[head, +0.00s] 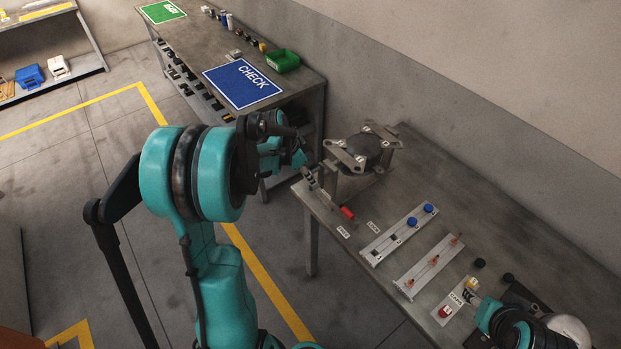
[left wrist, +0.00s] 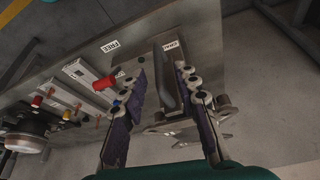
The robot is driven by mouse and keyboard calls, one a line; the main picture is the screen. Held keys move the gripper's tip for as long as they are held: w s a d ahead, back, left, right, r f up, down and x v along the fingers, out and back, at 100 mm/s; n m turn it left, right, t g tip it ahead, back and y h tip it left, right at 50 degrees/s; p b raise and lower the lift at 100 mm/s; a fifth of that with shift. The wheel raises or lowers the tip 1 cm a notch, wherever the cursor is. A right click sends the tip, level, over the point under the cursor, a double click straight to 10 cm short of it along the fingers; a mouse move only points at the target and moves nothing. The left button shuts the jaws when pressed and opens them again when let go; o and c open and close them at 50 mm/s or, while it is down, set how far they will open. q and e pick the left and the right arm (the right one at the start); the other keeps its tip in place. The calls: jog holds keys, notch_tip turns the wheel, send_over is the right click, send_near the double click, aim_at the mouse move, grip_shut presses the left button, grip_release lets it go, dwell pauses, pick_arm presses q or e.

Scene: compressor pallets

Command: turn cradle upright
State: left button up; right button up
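The cradle (head: 347,157) is a grey metal frame with flat arms and bolt-like ends around a dark round body. It stands at the table's far left corner in the head view. My left gripper (head: 309,177) is beside its left side, partly hidden by my own arm. In the left wrist view the left gripper's fingers (left wrist: 161,80) are spread apart, with a grey part and a dark curved bar seen between them. Contact cannot be told. My right gripper (head: 473,291) is at the lower right, small and partly hidden; its finger opening is unclear.
A red handle (head: 347,212) lies near two white labels in front of the cradle. Trays with blue caps (head: 411,222) and orange pins (head: 434,260), and a tray with a red knob (head: 444,311), line the table. A second table with a blue CHECK mat (head: 241,84) stands behind.

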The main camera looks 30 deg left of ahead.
pick_arm(q)
jog(key=shift+x, duration=1.3)
grip_shut()
